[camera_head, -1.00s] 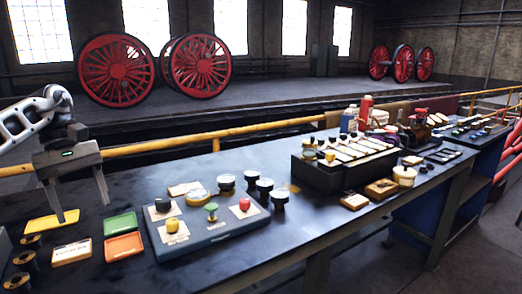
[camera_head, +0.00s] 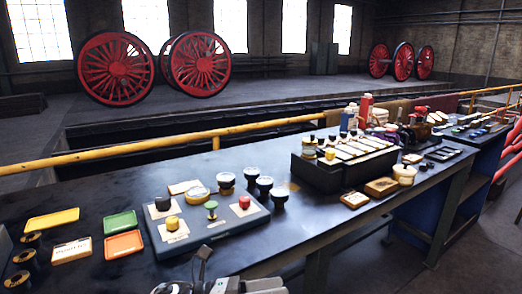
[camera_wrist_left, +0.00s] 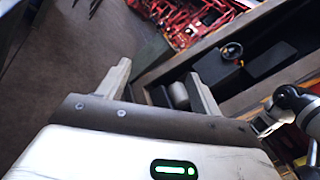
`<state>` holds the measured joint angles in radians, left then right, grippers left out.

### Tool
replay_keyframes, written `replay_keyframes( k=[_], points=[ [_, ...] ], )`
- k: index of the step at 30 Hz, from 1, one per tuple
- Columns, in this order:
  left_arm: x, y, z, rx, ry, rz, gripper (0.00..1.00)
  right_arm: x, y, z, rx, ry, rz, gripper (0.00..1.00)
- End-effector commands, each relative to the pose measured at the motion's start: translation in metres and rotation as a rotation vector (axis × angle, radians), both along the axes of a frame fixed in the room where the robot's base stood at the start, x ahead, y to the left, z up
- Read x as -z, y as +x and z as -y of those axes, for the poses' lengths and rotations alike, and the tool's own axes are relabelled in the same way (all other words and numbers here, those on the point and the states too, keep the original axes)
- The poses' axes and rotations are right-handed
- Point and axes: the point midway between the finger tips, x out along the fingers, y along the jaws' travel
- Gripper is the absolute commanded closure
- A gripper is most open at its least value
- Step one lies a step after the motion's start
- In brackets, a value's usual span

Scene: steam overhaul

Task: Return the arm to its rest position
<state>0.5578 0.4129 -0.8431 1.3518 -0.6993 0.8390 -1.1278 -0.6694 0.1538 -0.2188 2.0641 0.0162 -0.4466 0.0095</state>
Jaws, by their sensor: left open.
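My left gripper (camera_wrist_left: 158,82) shows in the left wrist view with its two fingers spread apart and nothing between them. It points past a dark floor on the left and a dark open box or shelf (camera_wrist_left: 225,98) on the right. The left gripper's fingers are not visible there.
A grey tray (camera_head: 185,246) with coloured knobs sits on the bench, near yellow, green and orange trays. A dark long box (camera_head: 310,175) with pale labels stands at the centre right. A yellow railing (camera_head: 170,142) runs behind. Red parts (camera_wrist_left: 180,15) lie at the top of the wrist view.

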Motion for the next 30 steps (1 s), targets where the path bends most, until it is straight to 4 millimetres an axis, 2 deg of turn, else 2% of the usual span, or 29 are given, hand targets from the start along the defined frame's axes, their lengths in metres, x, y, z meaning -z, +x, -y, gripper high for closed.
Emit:
replay_keyframes(
  k=[1, 2, 4, 8, 11, 15, 18, 22, 25, 30],
  points=[
    [0.004, -0.008, 0.004, -0.086, -0.119, -0.194, 0.35, 0.000, -0.001, 0.000, 0.000, -0.001, -0.002, 1.00],
    [0.006, -0.010, 0.003, -0.138, -0.187, -0.309, 0.35, 0.001, -0.001, 0.000, 0.001, 0.000, -0.002, 1.00],
    [0.013, -0.012, -0.006, -0.257, -0.347, -0.585, 0.35, 0.001, -0.001, 0.000, 0.000, 0.000, -0.003, 1.00],
    [0.047, -0.024, -0.042, -0.471, -0.653, -1.107, 0.35, 0.001, -0.001, 0.000, 0.000, 0.001, -0.003, 1.00],
    [0.087, -0.048, -0.079, -0.639, -0.898, -1.499, 0.35, 0.001, -0.001, 0.000, 0.000, 0.001, -0.003, 1.00],
    [0.140, -0.101, -0.125, -0.851, -1.226, -1.943, 0.35, 0.000, 0.000, 0.000, 0.001, 0.001, -0.001, 1.00],
    [0.164, -0.137, -0.145, -0.963, -1.399, -2.138, 0.35, 0.000, 0.001, -0.001, 0.001, 0.002, 0.001, 1.00],
    [0.178, -0.166, -0.158, -1.046, -1.527, -2.266, 0.35, -0.002, 0.003, -0.001, 0.003, 0.004, 0.006, 1.00],
    [0.181, -0.173, -0.161, -1.066, -1.562, -2.298, 0.35, -0.002, 0.004, -0.001, 0.003, 0.004, 0.008, 1.00],
    [0.182, -0.173, -0.161, -1.068, -1.562, -2.299, 0.35, -0.003, 0.005, -0.001, 0.004, 0.005, 0.010, 1.00]
  ],
)
